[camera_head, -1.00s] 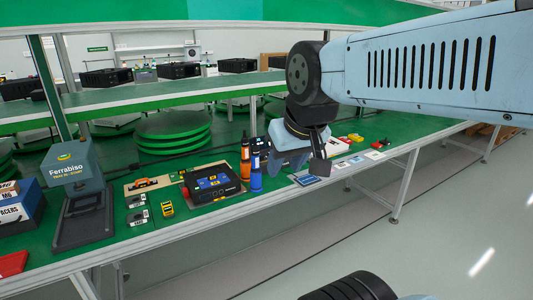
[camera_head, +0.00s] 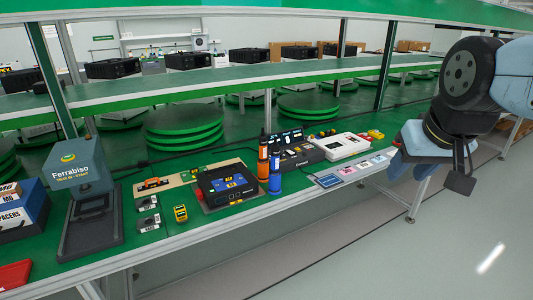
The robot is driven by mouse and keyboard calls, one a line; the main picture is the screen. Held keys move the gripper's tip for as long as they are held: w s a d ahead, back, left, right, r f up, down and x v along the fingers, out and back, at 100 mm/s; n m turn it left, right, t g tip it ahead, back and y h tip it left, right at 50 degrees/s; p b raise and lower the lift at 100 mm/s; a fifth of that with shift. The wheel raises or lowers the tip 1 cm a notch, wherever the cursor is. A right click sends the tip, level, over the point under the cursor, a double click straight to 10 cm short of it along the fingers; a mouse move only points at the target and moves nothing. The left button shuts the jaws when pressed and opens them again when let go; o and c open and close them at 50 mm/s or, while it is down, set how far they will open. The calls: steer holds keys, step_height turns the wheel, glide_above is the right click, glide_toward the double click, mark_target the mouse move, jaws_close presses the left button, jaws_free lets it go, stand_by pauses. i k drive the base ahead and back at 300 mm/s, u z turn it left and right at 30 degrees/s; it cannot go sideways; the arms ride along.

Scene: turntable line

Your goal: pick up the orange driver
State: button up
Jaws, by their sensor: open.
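The orange driver (camera_head: 263,162) is an upright orange cylinder with dark bands, standing on the green bench just right of a black box. A similar blue driver (camera_head: 275,176) stands close in front of it and to its right. My gripper (camera_head: 410,170) hangs at the right, past the bench's front edge in the picture and well to the right of the driver. The foot of the orange driver is partly hidden by the blue one.
The black box (camera_head: 228,186) lies left of the drivers. A black console (camera_head: 299,157) and a white device (camera_head: 342,146) stand to their right. Flat cards (camera_head: 346,172) lie along the front edge. A raised green shelf (camera_head: 200,88) runs behind.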

mark_target(262, 158)
steer(key=z, duration=0.1)
steer(key=i, duration=1)
steer(key=u, duration=0.1)
